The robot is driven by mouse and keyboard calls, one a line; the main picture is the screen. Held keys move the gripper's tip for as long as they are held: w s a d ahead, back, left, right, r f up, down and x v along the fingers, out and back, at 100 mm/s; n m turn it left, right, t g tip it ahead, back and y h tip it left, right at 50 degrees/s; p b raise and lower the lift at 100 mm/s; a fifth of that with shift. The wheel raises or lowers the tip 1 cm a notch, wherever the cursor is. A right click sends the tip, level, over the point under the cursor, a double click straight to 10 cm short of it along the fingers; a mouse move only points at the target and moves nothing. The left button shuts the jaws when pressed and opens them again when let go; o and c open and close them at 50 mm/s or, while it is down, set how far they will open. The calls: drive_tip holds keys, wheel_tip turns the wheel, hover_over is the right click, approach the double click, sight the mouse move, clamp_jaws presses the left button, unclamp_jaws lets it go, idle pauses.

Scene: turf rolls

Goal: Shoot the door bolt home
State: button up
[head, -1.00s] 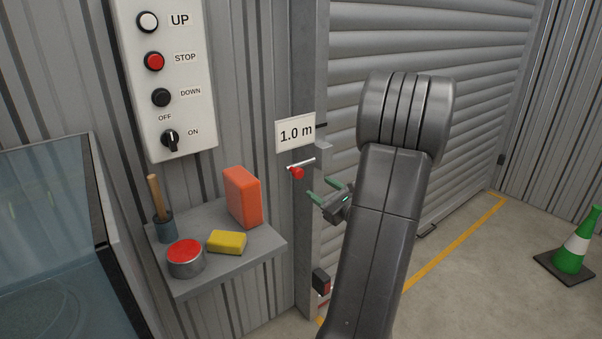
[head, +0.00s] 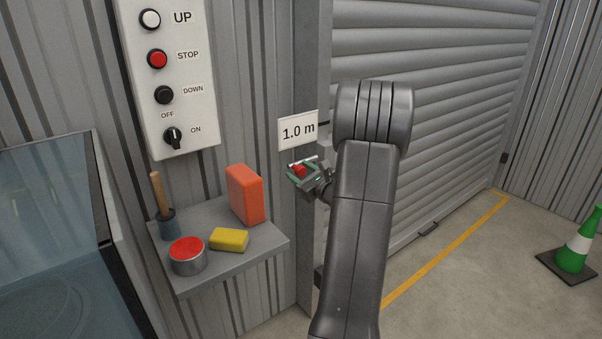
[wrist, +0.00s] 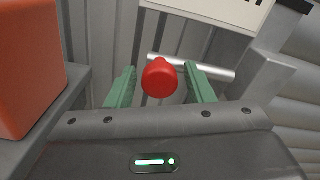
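The door bolt is a silver rod (wrist: 205,68) with a red knob (wrist: 159,79), mounted on the door post below the 1.0 m sign. In the head view the red knob (head: 299,171) shows at my gripper's fingers. My gripper (wrist: 160,88) is open, its two green fingers one on each side of the red knob in the wrist view. A gap shows between the knob and each finger. The rod's right end lies near a grey block (wrist: 262,88) on the post; I cannot tell whether it enters it. My gripper also shows in the head view (head: 300,175).
A shelf (head: 205,275) left of the post carries an orange block (head: 245,194), a yellow sponge (head: 229,239), a red-topped tin (head: 187,255) and a wooden-handled tool (head: 163,207). The control panel (head: 170,75) is above. The roller door (head: 440,110) is to the right.

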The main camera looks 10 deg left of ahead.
clamp_jaws()
drive_tip(key=w+d, duration=0.3)
drive_tip(key=shift+w+d+r, duration=0.1)
drive_tip(key=shift+w+d, duration=0.25)
drive_tip(key=shift+o, duration=0.9)
unclamp_jaws()
drive_tip(key=shift+w+d, duration=0.1)
drive_tip(key=shift+d, duration=0.05)
drive_tip(key=v, duration=1.3)
drive_tip(key=shift+s+d, duration=0.25)
drive_tip(key=shift+s, duration=0.05)
